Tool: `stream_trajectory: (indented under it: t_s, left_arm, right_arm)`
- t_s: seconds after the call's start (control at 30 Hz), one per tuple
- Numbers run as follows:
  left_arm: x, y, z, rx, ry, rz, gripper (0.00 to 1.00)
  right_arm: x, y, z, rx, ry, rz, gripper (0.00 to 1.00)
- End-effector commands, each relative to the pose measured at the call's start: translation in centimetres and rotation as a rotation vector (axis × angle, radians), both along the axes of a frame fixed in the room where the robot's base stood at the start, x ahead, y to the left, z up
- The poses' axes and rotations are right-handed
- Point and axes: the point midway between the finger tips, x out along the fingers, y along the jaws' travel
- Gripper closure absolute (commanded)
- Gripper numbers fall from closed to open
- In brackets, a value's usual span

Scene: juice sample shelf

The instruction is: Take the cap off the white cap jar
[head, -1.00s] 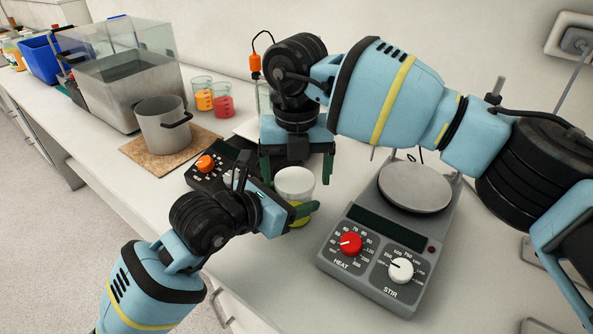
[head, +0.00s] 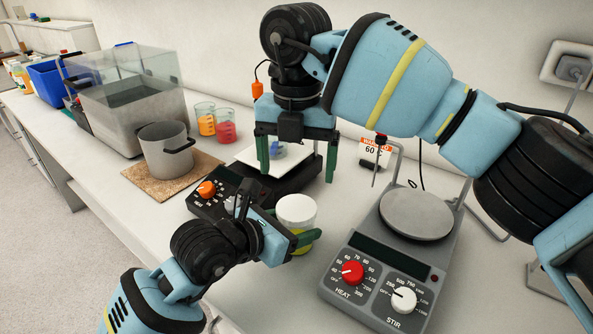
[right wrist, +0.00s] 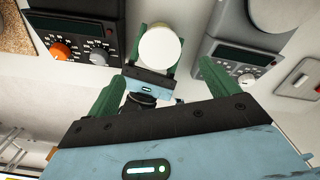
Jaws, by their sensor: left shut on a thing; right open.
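The jar has a round white cap (head: 297,207) on top and yellow contents low down. It stands upright near the front of the bench. My left gripper (head: 292,238) is shut around the jar's body below the cap, hiding much of it. My right gripper (head: 298,168) is open and empty, fingers pointing down, above and apart from the cap. In the right wrist view the white cap (right wrist: 160,47) shows beyond my right gripper's spread fingers (right wrist: 163,88), with the left gripper's green fingers (right wrist: 155,68) on either side of the jar.
A hot plate stirrer (head: 385,272) stands close right of the jar. A device with an orange knob (head: 207,189) is left of it. A pot (head: 165,152), beakers (head: 226,126) and a clear tank (head: 130,92) stand at the left.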

Motion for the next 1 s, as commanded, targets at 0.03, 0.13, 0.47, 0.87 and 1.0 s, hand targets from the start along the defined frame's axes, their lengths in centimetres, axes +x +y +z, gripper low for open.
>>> stream_trajectory:
  t_s: [0.03, 0.13, 0.47, 0.87, 1.0]
  left_arm:
    - [0.0, 0.0, -0.1, 0.002, 0.001, 0.001, 1.00]
    - [0.0, 0.0, -0.1, 0.002, 0.001, 0.001, 1.00]
    - [0.0, 0.0, 0.0, 0.001, 0.000, 0.001, 1.00]
    - [0.0, 0.0, 0.0, 0.001, 0.000, 0.001, 1.00]
    - [0.0, 0.0, 0.0, 0.001, 0.000, 0.001, 1.00]
  right_arm:
    - [0.0, 0.0, 0.1, 0.000, 0.001, -0.008, 0.13]
    - [0.0, 0.0, 0.0, -0.001, 0.001, -0.010, 0.13]
    - [0.0, -0.1, -3.5, -0.001, 0.003, -0.008, 0.13]
    - [0.0, 0.0, -7.7, -0.001, 0.001, -0.008, 0.13]
    - [0.0, 0.0, -8.0, 0.000, 0.001, -0.008, 0.13]
